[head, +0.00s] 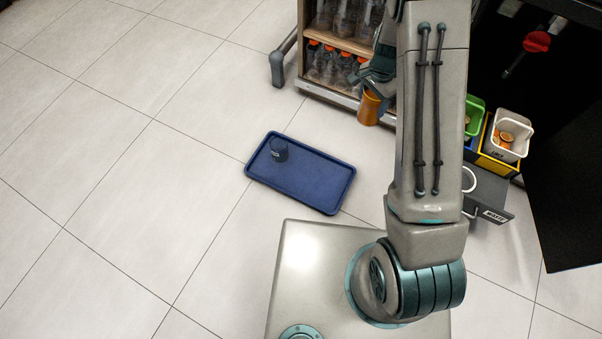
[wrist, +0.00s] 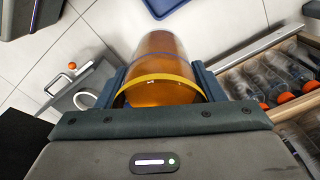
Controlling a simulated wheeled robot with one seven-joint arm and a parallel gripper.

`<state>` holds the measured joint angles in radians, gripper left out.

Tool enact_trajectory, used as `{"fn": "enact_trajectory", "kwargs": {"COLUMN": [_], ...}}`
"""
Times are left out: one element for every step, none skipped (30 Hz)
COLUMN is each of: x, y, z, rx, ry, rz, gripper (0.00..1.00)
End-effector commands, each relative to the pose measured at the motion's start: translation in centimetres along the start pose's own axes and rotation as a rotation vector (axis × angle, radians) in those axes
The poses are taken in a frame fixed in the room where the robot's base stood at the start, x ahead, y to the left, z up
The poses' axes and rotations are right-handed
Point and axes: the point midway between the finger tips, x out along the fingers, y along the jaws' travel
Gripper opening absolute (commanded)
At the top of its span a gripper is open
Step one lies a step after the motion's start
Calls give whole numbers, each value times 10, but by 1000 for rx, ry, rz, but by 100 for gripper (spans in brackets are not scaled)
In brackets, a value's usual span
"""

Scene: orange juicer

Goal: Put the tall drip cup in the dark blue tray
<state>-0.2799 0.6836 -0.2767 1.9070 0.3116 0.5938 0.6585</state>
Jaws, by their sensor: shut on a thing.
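The tall drip cup (head: 369,107) is orange-brown and see-through, and in the head view it shows just left of my arm, in front of the bottle shelf. In the wrist view the cup (wrist: 155,62) fills the space between the fingers, with a yellow band near its closer end. My gripper (wrist: 160,90) is shut on it. In the head view the gripper (head: 376,78) is partly hidden by my arm. The dark blue tray (head: 315,190) lies on the floor to the cup's lower left. A small dark cup-like item (head: 279,149) stands in its upper left part.
A wooden shelf unit (head: 345,43) with orange-capped bottles stands behind the cup. Green and yellow bins and a white container (head: 515,128) are right of my arm, by a grey drawer (head: 487,190). The floor left of the tray is clear.

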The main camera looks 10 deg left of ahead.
Motion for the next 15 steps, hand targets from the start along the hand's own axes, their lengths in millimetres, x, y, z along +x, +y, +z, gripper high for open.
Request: {"fn": "enact_trajectory", "kwargs": {"x": [23,35,50,62,73,89,101,114,130,142,154,169,180,191,203], "y": [-2,-4,-5,-6,-6,-7,-6,-6,-5,-4,-2,0,2,4,7], "z": [1,2,3,3,4,4,5,6,6,7,8,9,10,11,11], "rx": [107,179,279,354,432,536,615,694,802,882,961,1064,1138,1209,1299], "ry": [-2,-1,-1,0,-1,0,-1,0,0,1,1,1,1,0,1], "rz": [6,6,7,6,7,6,7,7,7,7,6,6,6,7,5], "gripper": [27,27,27,27,27,27,27,27,27,27,27,27,27,27,27]}}
